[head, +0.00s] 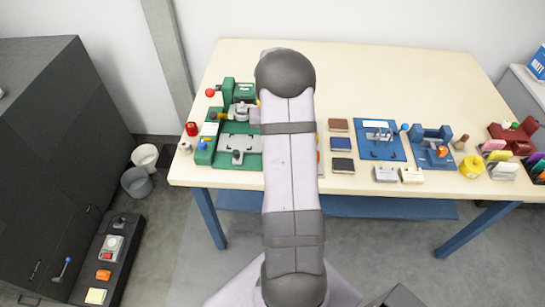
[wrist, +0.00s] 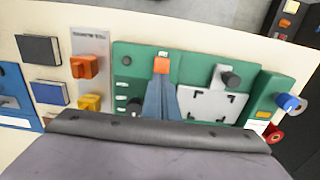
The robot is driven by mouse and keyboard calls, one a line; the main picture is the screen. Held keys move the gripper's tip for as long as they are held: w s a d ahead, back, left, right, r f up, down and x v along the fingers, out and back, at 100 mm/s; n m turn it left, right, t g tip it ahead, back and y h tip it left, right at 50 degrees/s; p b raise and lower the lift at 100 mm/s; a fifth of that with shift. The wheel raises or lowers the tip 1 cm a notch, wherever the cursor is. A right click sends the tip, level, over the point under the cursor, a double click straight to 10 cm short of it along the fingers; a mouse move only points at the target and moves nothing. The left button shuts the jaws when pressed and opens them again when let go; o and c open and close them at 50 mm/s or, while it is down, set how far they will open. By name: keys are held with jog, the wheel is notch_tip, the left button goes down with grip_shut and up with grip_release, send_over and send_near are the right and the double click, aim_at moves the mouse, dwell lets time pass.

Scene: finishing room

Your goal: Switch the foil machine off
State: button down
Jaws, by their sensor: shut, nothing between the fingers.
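The green foil machine (head: 227,140) stands at the left end of the table, with a red-balled lever and a pale bed. In the wrist view its green base (wrist: 135,60) spreads across the middle. My gripper (wrist: 161,75) shows there as narrow blue-grey fingers, shut and empty, over the base. An orange patch sits at the fingertips; I cannot tell whether it belongs to them or the machine, or whether they touch it. Beside the base, a pale labelled panel (wrist: 90,47) carries an orange knob (wrist: 85,67) and a yellow one (wrist: 90,102). My arm hides the gripper in the head view.
Dark notebooks (head: 341,144) lie beside the panel, with blue devices (head: 380,140) further right. A red roll (head: 191,129) and a blue knob (wrist: 290,102) are at the machine's outer end. A dark cabinet (head: 60,150) and two bins stand left of the table.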

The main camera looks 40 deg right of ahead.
jog(key=shift+f+b, duration=0.35)
jog(key=shift+f, duration=0.3)
jog(key=shift+r, duration=0.1)
dwell(0.3)
notch_tip(320, 180, up, 7)
jog(key=p, duration=0.5)
jog(key=shift+p, duration=0.35)
dwell(0.4)
